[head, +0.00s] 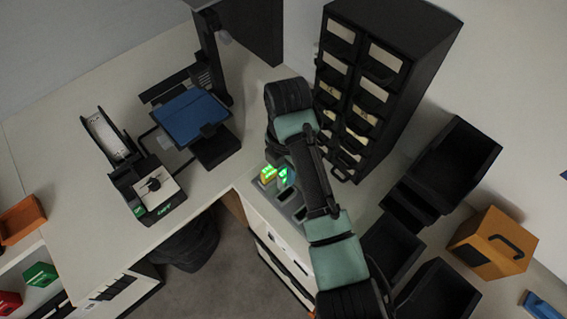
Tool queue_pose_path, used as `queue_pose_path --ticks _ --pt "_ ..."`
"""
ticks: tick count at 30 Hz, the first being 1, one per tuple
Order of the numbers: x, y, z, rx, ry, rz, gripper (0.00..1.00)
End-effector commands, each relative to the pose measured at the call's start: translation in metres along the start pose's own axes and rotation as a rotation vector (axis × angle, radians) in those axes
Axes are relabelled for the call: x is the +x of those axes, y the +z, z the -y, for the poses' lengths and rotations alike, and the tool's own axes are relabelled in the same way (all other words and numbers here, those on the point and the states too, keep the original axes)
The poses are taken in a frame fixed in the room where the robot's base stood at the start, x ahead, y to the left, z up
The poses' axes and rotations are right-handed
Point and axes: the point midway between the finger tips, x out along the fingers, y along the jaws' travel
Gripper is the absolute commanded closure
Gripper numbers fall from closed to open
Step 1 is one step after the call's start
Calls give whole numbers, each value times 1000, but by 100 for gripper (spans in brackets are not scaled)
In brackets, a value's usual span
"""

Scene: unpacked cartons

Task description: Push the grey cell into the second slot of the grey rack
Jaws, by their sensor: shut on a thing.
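The grey rack (291,207) sits on the near end of the white counter, partly covered by my arm. Dark empty-looking slots show in its nearer part. At its far end is a small yellow-orange block with a green glow (268,175). Another bright green glow shows beside it, close to the edge of my arm. I cannot make out the grey cell; my arm hides that part of the rack. My arm reaches up from the bottom right and bends down over the rack's far end. The fingers of my gripper are hidden behind the arm.
A tall black drawer cabinet (413,92) stands just right of my arm. Black bins (455,165) and an orange case (492,243) are at the right. A machine with a blue plate (190,116) and a label printer (154,192) stand on the left counter.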

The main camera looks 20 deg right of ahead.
Motion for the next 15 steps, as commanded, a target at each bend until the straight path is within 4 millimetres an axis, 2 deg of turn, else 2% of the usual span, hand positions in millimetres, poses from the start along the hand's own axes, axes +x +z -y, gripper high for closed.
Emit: queue_pose_path --ticks 15 --pt "47 0 0 0 0 0 100"
